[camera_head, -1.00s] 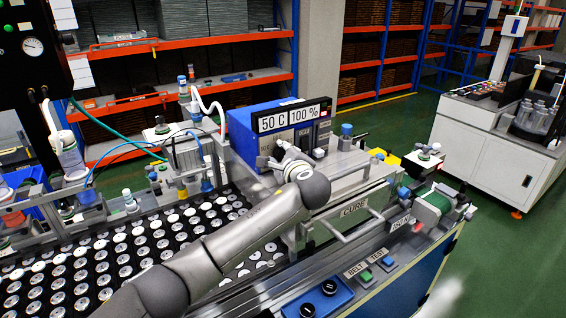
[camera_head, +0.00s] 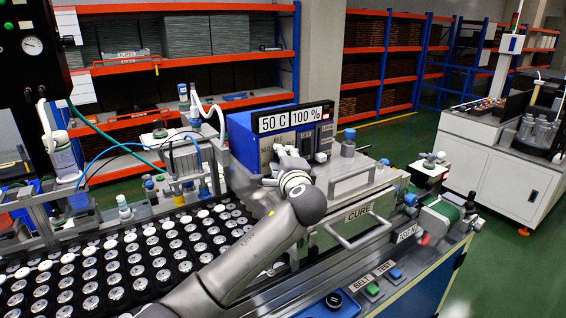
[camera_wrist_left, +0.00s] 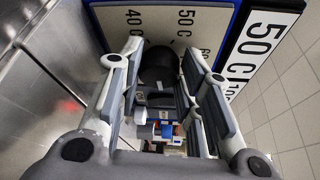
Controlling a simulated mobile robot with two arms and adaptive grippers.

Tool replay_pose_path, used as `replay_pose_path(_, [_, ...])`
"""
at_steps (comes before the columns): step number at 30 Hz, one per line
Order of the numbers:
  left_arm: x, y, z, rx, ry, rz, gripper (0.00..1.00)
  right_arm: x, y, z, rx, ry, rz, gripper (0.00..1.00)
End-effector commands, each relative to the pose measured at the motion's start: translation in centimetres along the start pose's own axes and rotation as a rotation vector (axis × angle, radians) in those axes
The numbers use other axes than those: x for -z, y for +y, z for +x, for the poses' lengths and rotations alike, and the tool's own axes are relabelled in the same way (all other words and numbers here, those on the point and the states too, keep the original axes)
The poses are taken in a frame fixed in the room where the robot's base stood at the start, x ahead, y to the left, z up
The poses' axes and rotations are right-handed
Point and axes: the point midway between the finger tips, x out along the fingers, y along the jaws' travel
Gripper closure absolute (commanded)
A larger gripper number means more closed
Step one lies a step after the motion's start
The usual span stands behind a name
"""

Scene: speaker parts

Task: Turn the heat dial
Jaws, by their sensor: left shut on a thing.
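The heat dial is a black round knob (camera_wrist_left: 159,62) on a white panel (camera_wrist_left: 165,20) marked 40 C, 50 C and 60 C in the left wrist view. My left gripper (camera_wrist_left: 162,72) has its two fingers on either side of the knob and is shut on it. In the head view my left gripper (camera_head: 283,155) reaches the front of the blue control box (camera_head: 240,140) and hides the dial. The display (camera_head: 292,119) on top of the box reads 50 C and 100 %. My right gripper is not in view.
The CURE oven drawer (camera_head: 350,222) with its handle is right of my left arm. BELT and TEST buttons (camera_head: 372,290) are at the front. A tray of round parts (camera_head: 110,270) fills the left. A white cabinet (camera_head: 490,165) stands at the right, across open floor.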

Motion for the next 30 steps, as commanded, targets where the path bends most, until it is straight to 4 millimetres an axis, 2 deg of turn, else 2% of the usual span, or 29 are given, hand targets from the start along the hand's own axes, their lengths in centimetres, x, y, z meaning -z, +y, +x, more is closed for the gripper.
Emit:
replay_pose_path(5, [0.1,0.2,0.0,-0.004,0.000,0.001,0.91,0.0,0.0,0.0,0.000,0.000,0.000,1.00])
replay_pose_path(6, [0.1,0.2,0.0,-0.005,0.000,0.001,0.64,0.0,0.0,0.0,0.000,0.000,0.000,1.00])
replay_pose_path(11, [0.1,0.1,0.0,-0.004,0.000,0.001,0.45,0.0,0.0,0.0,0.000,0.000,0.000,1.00])
replay_pose_path(23, [0.1,0.0,-0.5,-0.001,0.002,0.001,0.45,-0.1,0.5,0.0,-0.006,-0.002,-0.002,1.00])
replay_pose_path(26, [0.1,0.0,-1.5,0.000,0.003,0.001,0.45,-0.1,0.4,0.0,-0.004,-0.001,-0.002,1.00])
replay_pose_path(30, [0.2,0.1,-3.8,-0.001,0.005,0.000,0.45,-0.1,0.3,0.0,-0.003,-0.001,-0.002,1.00])
